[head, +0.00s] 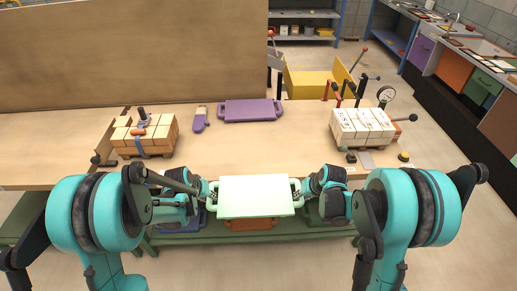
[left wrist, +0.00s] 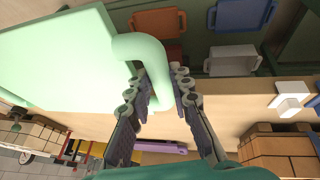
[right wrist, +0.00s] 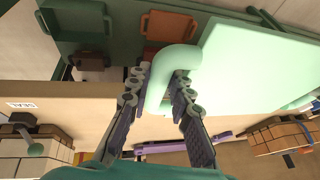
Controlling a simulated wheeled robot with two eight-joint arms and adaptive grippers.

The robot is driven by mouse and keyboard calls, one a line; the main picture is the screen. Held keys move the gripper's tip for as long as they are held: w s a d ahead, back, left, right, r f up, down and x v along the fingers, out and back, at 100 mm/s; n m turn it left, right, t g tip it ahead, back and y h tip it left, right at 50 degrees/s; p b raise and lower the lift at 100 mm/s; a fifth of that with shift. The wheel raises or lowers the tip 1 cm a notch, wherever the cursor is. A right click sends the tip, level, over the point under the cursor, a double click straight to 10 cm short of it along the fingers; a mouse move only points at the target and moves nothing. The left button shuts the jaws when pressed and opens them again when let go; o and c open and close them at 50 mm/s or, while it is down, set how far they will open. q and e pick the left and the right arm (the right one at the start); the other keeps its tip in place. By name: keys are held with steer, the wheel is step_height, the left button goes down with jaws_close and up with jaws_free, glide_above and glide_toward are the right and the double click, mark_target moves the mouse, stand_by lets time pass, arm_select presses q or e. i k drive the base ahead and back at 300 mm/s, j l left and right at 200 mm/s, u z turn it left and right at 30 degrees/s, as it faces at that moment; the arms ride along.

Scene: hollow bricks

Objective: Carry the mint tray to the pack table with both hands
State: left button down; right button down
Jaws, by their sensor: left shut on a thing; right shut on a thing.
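The mint tray (head: 254,196) is a pale green flat tray with a looped handle at each end. It is held level in front of the table's near edge in the head view. My left gripper (head: 209,192) is shut on its left handle, which shows between the fingers in the left wrist view (left wrist: 155,75). My right gripper (head: 299,191) is shut on its right handle, seen between the fingers in the right wrist view (right wrist: 168,80). The table (head: 245,153) has a bare wooden top behind the tray; whether it is the pack table I cannot tell.
On the table stand a brick stack (head: 150,138) at left, a brick stack (head: 362,127) at right, a purple tray (head: 250,110) at the back and a purple tool (head: 200,121). The middle is clear. An orange tray (left wrist: 158,22) lies on the green shelf below.

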mark_target(254, 151)
steer(key=i, duration=0.95)
